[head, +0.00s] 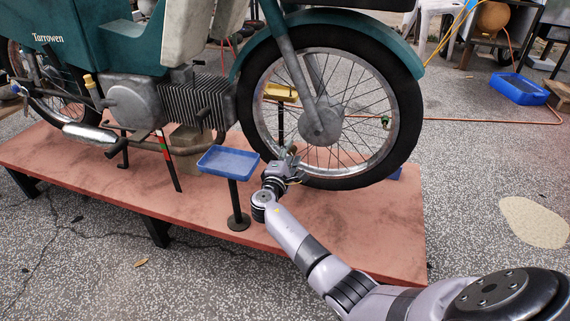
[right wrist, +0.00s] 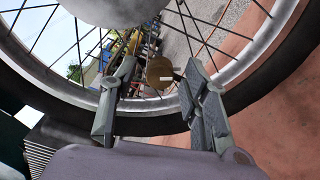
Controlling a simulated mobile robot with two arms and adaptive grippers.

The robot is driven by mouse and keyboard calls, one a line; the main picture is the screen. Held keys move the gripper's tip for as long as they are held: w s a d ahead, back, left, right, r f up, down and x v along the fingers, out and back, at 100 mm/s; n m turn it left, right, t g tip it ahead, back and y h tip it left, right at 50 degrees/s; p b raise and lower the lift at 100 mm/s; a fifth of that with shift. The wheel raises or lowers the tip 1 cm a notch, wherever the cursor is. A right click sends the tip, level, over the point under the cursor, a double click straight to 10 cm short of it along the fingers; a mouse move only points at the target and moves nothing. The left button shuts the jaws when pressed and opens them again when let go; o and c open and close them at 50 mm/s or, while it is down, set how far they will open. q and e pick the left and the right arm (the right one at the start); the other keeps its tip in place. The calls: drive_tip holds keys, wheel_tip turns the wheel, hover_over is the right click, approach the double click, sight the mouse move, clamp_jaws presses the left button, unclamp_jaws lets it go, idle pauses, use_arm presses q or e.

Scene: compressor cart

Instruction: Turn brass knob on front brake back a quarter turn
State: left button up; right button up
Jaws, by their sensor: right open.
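The brass knob (right wrist: 160,72) shows in the right wrist view as a round brass disc with a small pale bar, in the gap between my fingertips. My right gripper (head: 289,158) is open, low at the front wheel (head: 375,168), and its two fingers (right wrist: 161,84) stand on either side of the knob in the picture. I see a gap on both sides of the knob, but cannot tell the depth between them. In the head view the knob cannot be made out near the gripper. The grey front hub (head: 320,122) is above the gripper. My left gripper is not in view.
The green motorcycle stands on a reddish platform (head: 340,235). A blue tray (head: 228,161) on a post is just left of my right gripper. A yellow tray (head: 280,92) stands behind the wheel. Spokes and rim are close to my fingers.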

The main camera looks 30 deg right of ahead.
drive_tip(key=v, duration=1.1)
drive_tip(key=shift+w, duration=0.1)
